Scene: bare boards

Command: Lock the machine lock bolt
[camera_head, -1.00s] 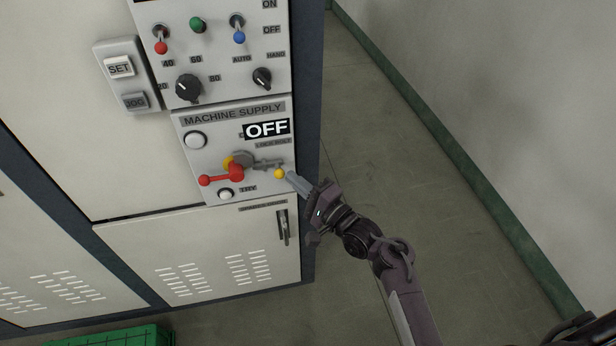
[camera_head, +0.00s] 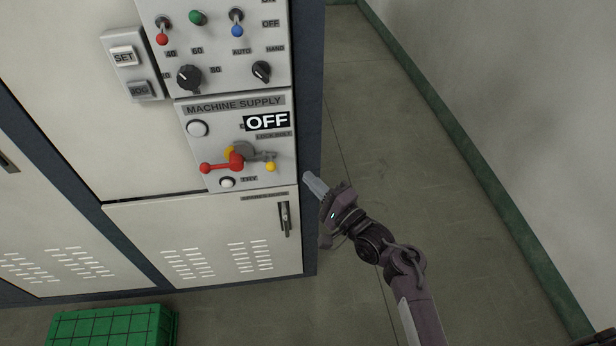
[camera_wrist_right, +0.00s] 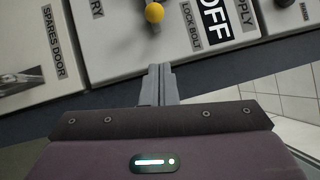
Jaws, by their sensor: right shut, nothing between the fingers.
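The machine supply panel (camera_head: 209,151) is on the cabinet front, with an OFF sign (camera_head: 267,122). Its lock bolt is a grey bar (camera_head: 262,155) with a yellow knob (camera_head: 270,167), lying close against the right side of the switch hub. A red handle (camera_head: 219,167) points left from the hub. My right gripper (camera_head: 312,182) is shut and empty, right of the panel and apart from the knob. In the right wrist view the shut fingers (camera_wrist_right: 158,82) show below the yellow knob (camera_wrist_right: 154,13), with a gap between. My left gripper is not in view.
Above is a panel with toggles and a black dial (camera_head: 189,77). Below is the spares door with a dark handle (camera_head: 285,218). A green crate (camera_head: 112,328) stands on the floor. Open floor and a wall (camera_head: 520,90) lie to the right.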

